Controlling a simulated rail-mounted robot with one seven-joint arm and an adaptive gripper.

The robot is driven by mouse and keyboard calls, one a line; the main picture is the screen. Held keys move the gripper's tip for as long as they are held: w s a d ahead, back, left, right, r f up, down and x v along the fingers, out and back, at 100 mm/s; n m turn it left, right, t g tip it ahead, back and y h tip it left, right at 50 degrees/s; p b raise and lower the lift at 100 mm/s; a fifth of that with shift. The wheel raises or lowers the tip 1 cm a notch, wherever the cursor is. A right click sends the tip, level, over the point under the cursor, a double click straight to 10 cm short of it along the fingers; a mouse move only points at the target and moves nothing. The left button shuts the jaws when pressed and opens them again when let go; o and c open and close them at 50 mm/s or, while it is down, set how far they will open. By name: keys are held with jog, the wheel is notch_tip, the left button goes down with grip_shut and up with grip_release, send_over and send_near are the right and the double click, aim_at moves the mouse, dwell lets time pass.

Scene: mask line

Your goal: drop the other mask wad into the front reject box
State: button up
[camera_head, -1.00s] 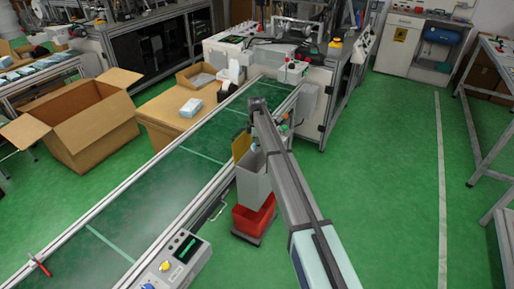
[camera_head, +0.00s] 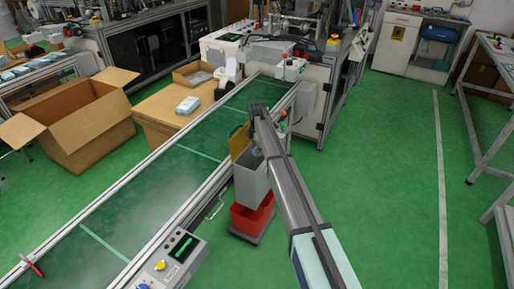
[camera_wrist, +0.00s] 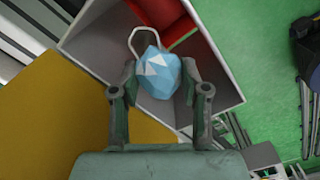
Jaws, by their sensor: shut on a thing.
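A pale blue, crumpled mask wad (camera_wrist: 158,75) with a white ear loop sits between the fingers of my gripper (camera_wrist: 160,84). My gripper is shut on it. In the wrist view the wad is over the open mouth of a grey box (camera_wrist: 92,38). I cannot tell how far above the rim it is. In the head view the grey box (camera_head: 253,179) stands beside the conveyor, and my arm covers its right part. A red box (camera_head: 250,218) is low down below it. My gripper (camera_head: 256,150) is small and partly hidden there.
A yellow panel (camera_head: 239,141) stands up at the grey box's conveyor side; it fills the lower left of the wrist view (camera_wrist: 55,115). The green conveyor (camera_head: 135,205) with its metal rail runs along the left. Green floor is clear to the right of my arm.

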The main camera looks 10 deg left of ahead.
jog(key=shift+f, duration=0.1)
jog(key=o, duration=0.7)
notch_tip(320, 180, up, 12)
dwell(0.4)
dwell(0.4)
